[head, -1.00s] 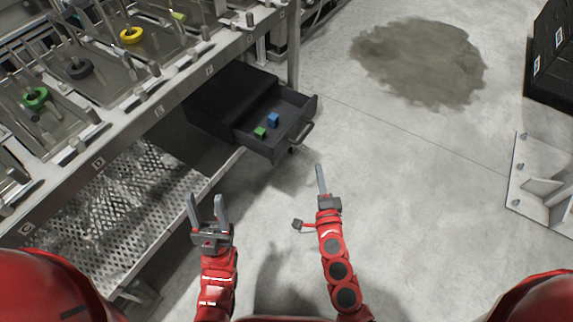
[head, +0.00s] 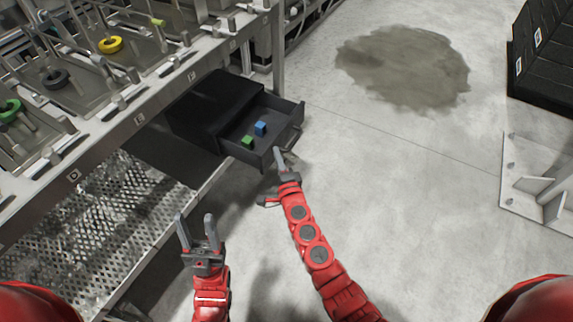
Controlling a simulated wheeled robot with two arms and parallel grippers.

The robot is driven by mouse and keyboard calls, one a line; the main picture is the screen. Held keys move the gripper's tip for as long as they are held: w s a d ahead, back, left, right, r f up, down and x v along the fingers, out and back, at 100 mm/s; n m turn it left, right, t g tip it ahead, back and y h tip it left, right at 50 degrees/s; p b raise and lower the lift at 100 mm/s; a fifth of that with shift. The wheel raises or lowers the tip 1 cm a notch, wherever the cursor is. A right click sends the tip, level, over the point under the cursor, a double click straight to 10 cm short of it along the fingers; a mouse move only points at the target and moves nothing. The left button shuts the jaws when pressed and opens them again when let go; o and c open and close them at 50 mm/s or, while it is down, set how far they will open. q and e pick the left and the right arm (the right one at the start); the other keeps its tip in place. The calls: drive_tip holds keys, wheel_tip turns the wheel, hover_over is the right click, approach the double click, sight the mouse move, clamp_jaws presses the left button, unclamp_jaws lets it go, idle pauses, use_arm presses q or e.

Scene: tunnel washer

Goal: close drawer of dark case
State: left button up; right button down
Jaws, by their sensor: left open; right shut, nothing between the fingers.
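The dark case (head: 219,98) stands on the lower shelf under the metal bench. Its drawer (head: 288,110) is pulled out toward the right and open. A blue block (head: 261,128) and a green block (head: 247,141) lie inside the drawer. My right gripper (head: 279,157) is shut and empty, its fingertips at the drawer's front near the handle's lower end. I cannot tell whether they touch it. My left gripper (head: 197,232) is open and empty, fingers pointing up the picture, in front of the perforated shelf and apart from the case.
The bench (head: 157,118) carries fixtures with green, black and yellow rings. Below it is a perforated shelf (head: 85,215). A bench leg (head: 278,55) rises just behind the drawer. Black cases (head: 545,60) and a metal bracket (head: 535,190) stand at the right. The floor between is clear, with a dark stain.

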drive_tip(key=shift+w+a, duration=0.2)
drive_tip(key=shift+a, duration=0.15)
drive_tip(key=shift+w+a, duration=0.25)
drive_tip(key=shift+a, duration=0.15)
drive_tip(key=w+a+b, duration=0.2)
drive_tip(key=a, duration=0.2)
drive_tip(key=w+a+b, duration=0.2)
drive_tip(key=a, duration=0.2)
drive_tip(key=w+a+b, duration=0.3)
drive_tip(key=a, duration=0.1)
drive_tip(key=shift+a+f, duration=0.1)
drive_tip(key=shift+w+a+b, duration=0.25)
drive_tip(key=shift+a+b, duration=0.05)
drive_tip(key=shift+a, duration=0.2)
drive_tip(key=shift+a+r, duration=0.1)
drive_tip(key=shift+r, duration=0.15)
drive_tip(key=shift+a+r, duration=0.1)
drive_tip(key=shift+r, duration=0.05)
